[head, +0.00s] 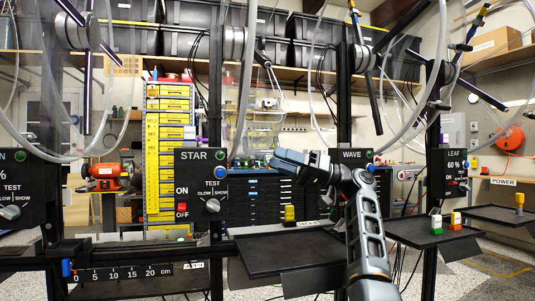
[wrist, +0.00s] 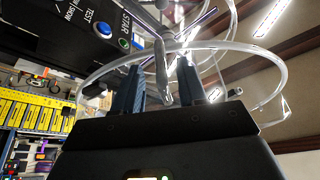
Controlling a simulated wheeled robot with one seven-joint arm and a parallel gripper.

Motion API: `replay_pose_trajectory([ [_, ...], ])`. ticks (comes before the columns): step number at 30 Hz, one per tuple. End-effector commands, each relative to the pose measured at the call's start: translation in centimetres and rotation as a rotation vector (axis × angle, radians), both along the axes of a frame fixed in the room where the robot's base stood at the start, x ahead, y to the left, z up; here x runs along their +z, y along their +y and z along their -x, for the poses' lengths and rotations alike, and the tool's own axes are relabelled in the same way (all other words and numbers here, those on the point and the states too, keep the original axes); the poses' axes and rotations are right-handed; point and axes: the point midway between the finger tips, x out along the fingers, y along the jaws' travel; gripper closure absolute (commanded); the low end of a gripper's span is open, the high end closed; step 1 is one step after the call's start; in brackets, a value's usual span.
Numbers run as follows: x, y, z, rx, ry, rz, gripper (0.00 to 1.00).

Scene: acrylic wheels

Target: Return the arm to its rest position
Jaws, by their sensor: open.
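My arm (head: 367,238) reaches up from the lower right of the head view. It bends left at the wrist, in front of the WAVE panel. My gripper (head: 276,161) points left toward the STAR panel (head: 203,186), whose blue button and green light show. In the wrist view the two fingers of my gripper (wrist: 160,85) stand apart with nothing held between them. Clear tubing and a metal wheel hub show beyond the fingers. The STAR panel (wrist: 97,25) is at the upper left there. The far side of my gripper is hidden in the head view.
Black trays (head: 290,252) sit below the panels; a right-hand one (head: 435,234) holds small coloured blocks. Black upright posts (head: 345,100) and large clear tube rings (head: 245,80) stand close around the arm. The LEAF panel (head: 454,173) is at the right. A yellow drawer cabinet (head: 168,150) is behind.

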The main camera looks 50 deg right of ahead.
Motion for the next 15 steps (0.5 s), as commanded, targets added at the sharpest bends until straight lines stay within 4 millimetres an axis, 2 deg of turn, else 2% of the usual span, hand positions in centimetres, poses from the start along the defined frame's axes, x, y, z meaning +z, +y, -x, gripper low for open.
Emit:
replay_pose_trajectory([
  [6,-0.50,-0.97,1.06,0.002,0.001,0.000,0.59],
  [15,-0.54,-0.99,1.11,0.001,0.000,0.000,0.59],
])
